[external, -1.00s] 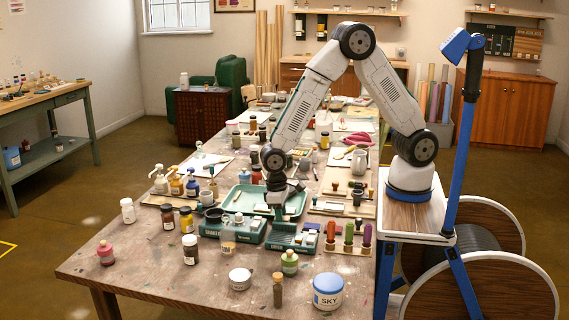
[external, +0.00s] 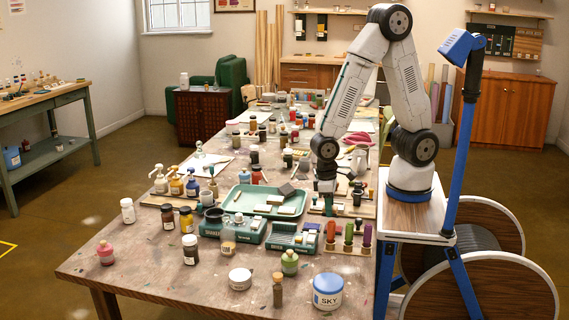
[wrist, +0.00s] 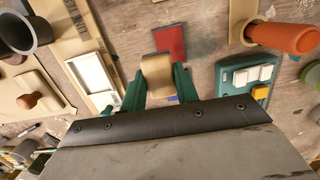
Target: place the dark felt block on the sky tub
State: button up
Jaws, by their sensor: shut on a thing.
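The sky tub (external: 327,291), white with a blue lid and a SKY label, stands at the table's front right. A dark block (external: 287,190), which looks like the dark felt block, rests at the far right part of the green tray (external: 238,190). My gripper (external: 326,186) is in the air right of the tray, behind the tub. In the wrist view its green fingers (wrist: 158,88) are closed around a tan piece (wrist: 157,72). I cannot tell what that piece is, and its underside is hidden.
A rack of coloured handles (external: 348,240) and a teal box (external: 294,237) stand between my gripper and the tub. A green jar (external: 289,263) and a small corked bottle (external: 278,289) stand left of the tub. The table's front edge is close to the tub.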

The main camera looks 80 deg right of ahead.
notch_tip(320, 180, up, 12)
jog(key=r, duration=0.1)
jog(key=s+a+f, duration=0.1)
jog(key=s+a, duration=0.6)
jog(key=a, duration=0.5)
jog(key=s+a, duration=0.8)
jog(key=a, duration=0.5)
send_over(329, 282)
jog(key=f, duration=0.6)
jog(key=shift+w+d+f, duration=0.1)
jog(key=shift+d+f, duration=0.1)
jog(key=shift+f, duration=0.05)
jog(key=shift+a+f, duration=0.1)
jog(key=shift+f, duration=1.65)
